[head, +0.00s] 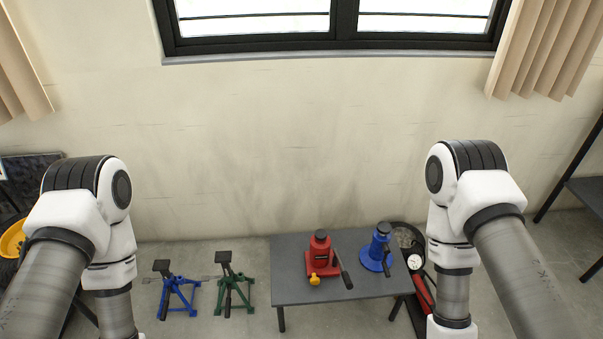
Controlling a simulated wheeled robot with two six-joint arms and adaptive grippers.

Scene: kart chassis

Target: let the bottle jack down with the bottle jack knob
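A red bottle jack (321,257) stands upright on the low grey table (296,293). A small yellow-orange knob (315,279) sits low at its front, and a black lever (343,269) slants down at its right side. A blue bottle jack (377,252) stands on the same table to the right, near the back edge. How far either jack is raised is too small to tell. My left arm comes in at the left and my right arm at the right, both apart from the table. Both grippers are below the bottom of the picture.
A blue jack stand (179,292) and a green jack stand (234,287) are on the floor left of the table. A gauge (414,262) and a red tool (424,292) are right of it. A yellow object (12,240) is at far left. A dark shelf (585,195) stands at far right.

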